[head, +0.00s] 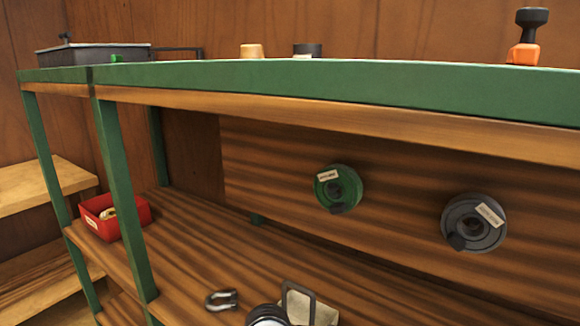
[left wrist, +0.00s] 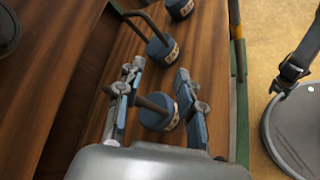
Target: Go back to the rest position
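In the left wrist view my left gripper (left wrist: 160,72) is open, its two metal fingers spread apart. A blue cylinder with a rod handle and a pale label (left wrist: 160,116) shows between the fingers in the picture. The fingers do not appear shut on it; its depth relative to them is hard to judge. Two more blue labelled pieces, a nearer one (left wrist: 162,48) and a farther one (left wrist: 180,8), stand beyond on the wooden surface. Neither gripper can be made out in the head view, and my right gripper is not seen.
The green-edged bench (head: 330,80) carries a grey tray (head: 92,54) and an orange-and-black piece (head: 525,40). Below, a green reel (head: 327,188) and a grey reel (head: 468,218) are on the back panel. A red bin (head: 130,222) and a metal shackle (head: 221,300) sit on the shelf.

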